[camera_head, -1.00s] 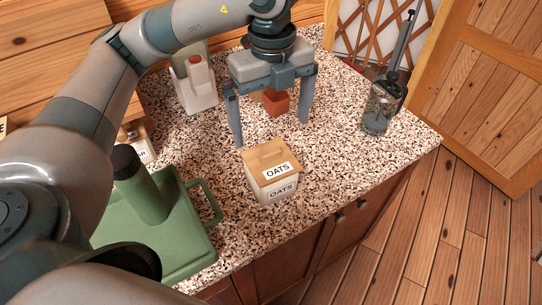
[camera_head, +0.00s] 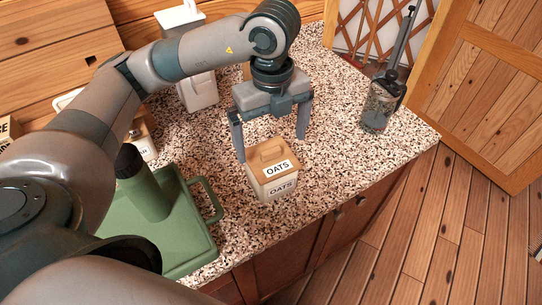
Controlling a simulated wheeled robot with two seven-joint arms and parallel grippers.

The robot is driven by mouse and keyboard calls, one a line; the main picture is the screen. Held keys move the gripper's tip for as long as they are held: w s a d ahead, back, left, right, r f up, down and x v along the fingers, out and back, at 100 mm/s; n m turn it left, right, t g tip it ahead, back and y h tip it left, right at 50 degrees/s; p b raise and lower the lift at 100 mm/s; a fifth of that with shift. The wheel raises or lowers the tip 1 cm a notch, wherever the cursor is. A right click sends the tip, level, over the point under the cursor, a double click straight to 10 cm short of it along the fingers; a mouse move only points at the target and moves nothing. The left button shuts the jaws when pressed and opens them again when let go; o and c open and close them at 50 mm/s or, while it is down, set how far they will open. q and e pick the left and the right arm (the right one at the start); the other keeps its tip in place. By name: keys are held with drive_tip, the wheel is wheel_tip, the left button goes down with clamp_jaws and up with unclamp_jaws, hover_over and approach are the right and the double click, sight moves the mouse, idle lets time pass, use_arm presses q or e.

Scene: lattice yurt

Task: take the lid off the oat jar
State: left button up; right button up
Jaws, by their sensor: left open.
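The oat jar (camera_head: 283,190) is a small white square jar near the front edge of the speckled counter. Its wooden lid (camera_head: 264,169) sits on top, with a raised wooden grip and an OATS label. My left gripper (camera_head: 271,148) is open and empty, pointing down. Its fingers are apart, just behind the lid in the picture; the left fingertip appears close to the lid's back left corner. I cannot tell whether it touches. My right gripper is not in view.
A green tray (camera_head: 200,255) with a green bottle (camera_head: 143,190) stands at the left. A white container (camera_head: 199,92) is behind my arm. A glass jar with a tall dark handle (camera_head: 378,108) stands at the right. The counter right of the oat jar is clear.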

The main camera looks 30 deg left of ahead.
sight(271, 150)
use_arm(q)
drive_tip(key=shift+w+a+f+p, duration=0.15)
drive_tip(key=shift+f+p, duration=0.2)
drive_tip(key=shift+f, duration=0.1)
drive_tip(key=f, duration=0.1)
drive_tip(key=f+p, duration=0.1)
drive_tip(key=f, duration=0.1)
drive_tip(key=shift+w+a+f+p, duration=0.2)
drive_tip(key=shift+w+f+p, duration=0.05)
drive_tip(key=shift+f+p, duration=0.1)
drive_tip(key=shift+f, duration=0.25)
drive_tip(key=c, duration=0.9)
